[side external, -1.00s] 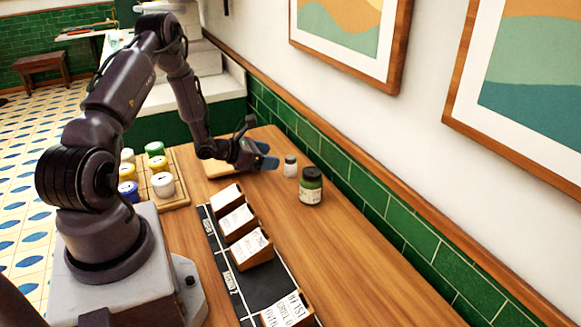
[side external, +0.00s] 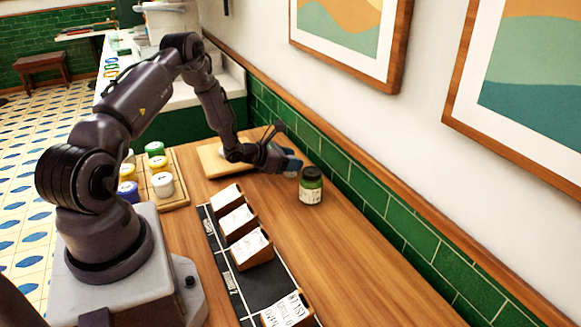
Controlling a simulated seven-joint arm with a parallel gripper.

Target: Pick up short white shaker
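My gripper (side external: 289,166) is low over the table near the wall, its blue-grey fingertips pointing to the right. It covers the spot where the short white shaker stood in the earlier frame, and the shaker is now hidden behind or between the fingers. I cannot tell whether the fingers touch it or how far apart they are. A dark green jar with a dark lid (side external: 311,187) stands upright just right of and in front of the fingertips.
A wooden board (side external: 213,165) lies behind my gripper. A wooden tray (side external: 178,201) holds several containers with coloured lids at left. A black strip (side external: 264,285) with wooden card holders runs along the near table. The green tiled wall (side external: 387,212) bounds the right side. The right front table is clear.

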